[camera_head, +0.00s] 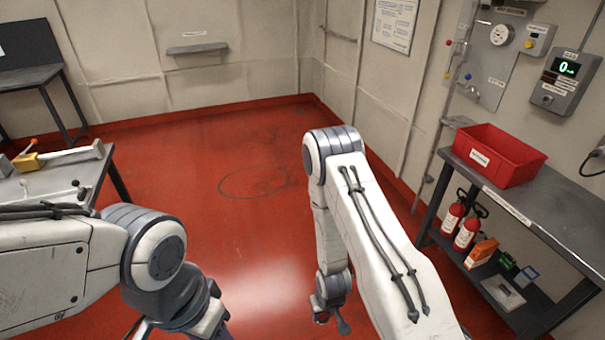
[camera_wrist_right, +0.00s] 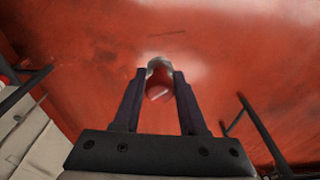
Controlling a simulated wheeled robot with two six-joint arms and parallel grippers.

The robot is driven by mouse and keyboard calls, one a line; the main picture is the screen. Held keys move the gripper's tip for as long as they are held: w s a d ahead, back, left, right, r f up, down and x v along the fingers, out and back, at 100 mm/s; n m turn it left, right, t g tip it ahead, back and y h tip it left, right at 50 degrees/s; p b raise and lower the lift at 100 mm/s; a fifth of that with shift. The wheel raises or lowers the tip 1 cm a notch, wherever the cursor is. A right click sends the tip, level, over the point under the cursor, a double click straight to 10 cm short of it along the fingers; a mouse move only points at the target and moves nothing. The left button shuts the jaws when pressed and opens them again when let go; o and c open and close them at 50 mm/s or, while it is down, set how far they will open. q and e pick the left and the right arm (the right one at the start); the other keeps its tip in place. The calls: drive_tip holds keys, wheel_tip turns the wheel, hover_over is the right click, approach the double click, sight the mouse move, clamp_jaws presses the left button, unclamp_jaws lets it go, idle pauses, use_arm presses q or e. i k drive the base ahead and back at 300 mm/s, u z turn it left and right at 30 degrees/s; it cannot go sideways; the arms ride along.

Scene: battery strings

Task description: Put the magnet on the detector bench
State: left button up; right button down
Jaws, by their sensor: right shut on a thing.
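My right gripper (camera_wrist_right: 159,85) is shut on a small red thing with a silvery end (camera_wrist_right: 159,72), which looks like the magnet; the fingers hide its sides. In the head view the right gripper (camera_head: 328,312) hangs low over the red floor, and only a bit of red shows at it. A grey bench (camera_head: 558,222) with a label on its front edge stands at the right, below a wall meter with a green readout (camera_head: 566,68); I cannot read the label to tell if it is the detector bench. My left arm is at lower left, its gripper out of sight.
A red bin (camera_head: 498,155) sits on the right bench's far end; its nearer top is bare. Fire extinguishers (camera_head: 460,225) and small boxes are on its lower shelf. The middle floor is clear.

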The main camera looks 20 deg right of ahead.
sight(550, 199)
drive_tip(key=z, duration=0.75)
drive_tip(key=i, duration=1)
drive_tip(key=z, duration=0.95)
